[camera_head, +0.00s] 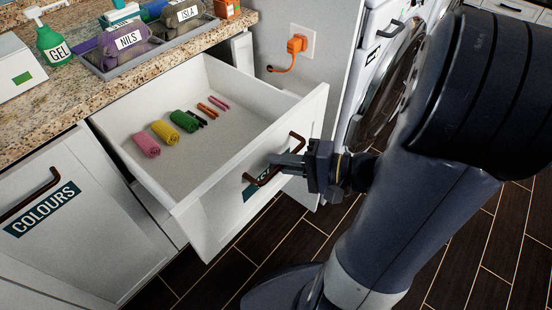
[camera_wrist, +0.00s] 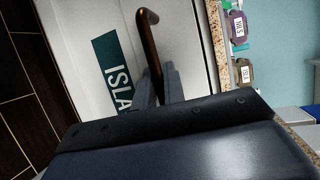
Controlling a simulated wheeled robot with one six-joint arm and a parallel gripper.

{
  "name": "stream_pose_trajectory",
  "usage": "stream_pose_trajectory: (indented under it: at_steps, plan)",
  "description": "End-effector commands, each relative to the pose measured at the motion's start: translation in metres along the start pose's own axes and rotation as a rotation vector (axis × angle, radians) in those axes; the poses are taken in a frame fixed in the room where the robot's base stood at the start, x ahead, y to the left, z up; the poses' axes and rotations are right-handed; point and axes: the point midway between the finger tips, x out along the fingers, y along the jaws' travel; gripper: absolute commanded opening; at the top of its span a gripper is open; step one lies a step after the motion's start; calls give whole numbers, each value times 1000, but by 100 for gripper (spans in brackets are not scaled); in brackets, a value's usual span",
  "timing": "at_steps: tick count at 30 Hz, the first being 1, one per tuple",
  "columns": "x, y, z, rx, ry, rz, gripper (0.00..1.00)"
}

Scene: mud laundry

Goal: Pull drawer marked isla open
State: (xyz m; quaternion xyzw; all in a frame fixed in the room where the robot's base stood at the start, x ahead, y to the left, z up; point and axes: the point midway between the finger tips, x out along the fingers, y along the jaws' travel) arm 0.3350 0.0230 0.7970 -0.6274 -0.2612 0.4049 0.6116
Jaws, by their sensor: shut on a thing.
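The white drawer (camera_head: 232,200) stands pulled out from under the counter, with its inside showing. Its front has a dark green label, which reads ISLA (camera_wrist: 118,72) in the wrist view; in the head view the label (camera_head: 252,187) is mostly hidden behind my gripper and the handle. A curved brown handle (camera_head: 297,141) is fixed to the front, and it also shows in the wrist view (camera_wrist: 151,50). My gripper (camera_head: 288,163) is shut on the handle. Inside the drawer lie rolled pink (camera_head: 146,145), yellow (camera_head: 164,132) and green (camera_head: 185,121) cloths and several small pens or clips.
A COLOURS door (camera_head: 85,215) is shut at the left. The granite counter (camera_head: 35,112) holds a GEL bottle (camera_head: 54,46) and a tray with NILS (camera_head: 125,42) and ISLA (camera_head: 185,15) bundles. A washing machine (camera_head: 385,80) stands behind my arm. Dark tiled floor lies below.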

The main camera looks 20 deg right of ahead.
Motion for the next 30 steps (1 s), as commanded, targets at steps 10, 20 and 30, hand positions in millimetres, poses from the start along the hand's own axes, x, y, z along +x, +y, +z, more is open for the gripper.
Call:
stream_pose_trajectory:
  at_steps: [10,20,30]
  plan:
    - [-2,1,1,1,-1,2,0]
    - [-2,1,1,0,-1,1,26]
    - [-3,0,1,0,0,0,32]
